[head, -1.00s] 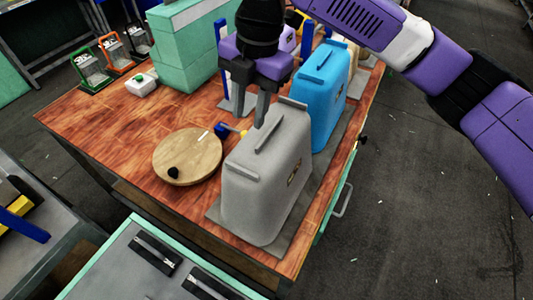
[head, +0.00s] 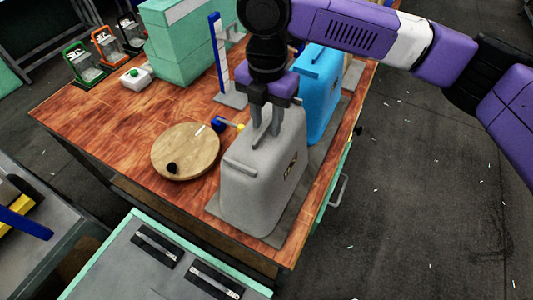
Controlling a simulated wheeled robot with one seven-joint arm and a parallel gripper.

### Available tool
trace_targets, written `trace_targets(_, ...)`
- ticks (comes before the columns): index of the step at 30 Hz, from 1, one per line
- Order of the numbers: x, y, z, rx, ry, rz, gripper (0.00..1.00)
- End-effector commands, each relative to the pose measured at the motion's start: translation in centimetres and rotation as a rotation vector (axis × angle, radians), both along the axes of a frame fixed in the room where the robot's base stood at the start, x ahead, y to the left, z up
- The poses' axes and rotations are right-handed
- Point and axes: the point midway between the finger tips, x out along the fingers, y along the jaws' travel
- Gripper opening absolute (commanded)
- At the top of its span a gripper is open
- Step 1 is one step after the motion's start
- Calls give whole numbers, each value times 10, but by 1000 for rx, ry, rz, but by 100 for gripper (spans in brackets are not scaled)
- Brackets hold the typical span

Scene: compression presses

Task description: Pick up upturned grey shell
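The upturned grey shell (head: 258,187) stands upright on a flat grey plate (head: 280,230) at the right front of the wooden table. It has a raised bar along its top and a dark label on its right side. My gripper (head: 265,138) points down at the top of the shell, with its two grey fingers apart and low around the bar. The fingers cover most of the bar, and contact with it cannot be made out.
A blue shell (head: 318,95) stands close behind the grey one. A round wooden board (head: 187,152) with a black knob (head: 172,168) lies to the left. A blue upright frame (head: 217,55) and green blocks (head: 180,45) stand farther back. A green-edged cabinet (head: 150,265) is in front.

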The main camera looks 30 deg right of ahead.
Motion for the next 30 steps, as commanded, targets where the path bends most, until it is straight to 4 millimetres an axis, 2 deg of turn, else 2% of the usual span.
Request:
trace_targets(5,0,0,0,1,-1,0,33)
trace_targets(10,0,0,0,1,-1,0,1)
trace_targets(11,0,0,0,1,-1,0,0)
trace_targets(30,0,0,1,0,-1,0,0)
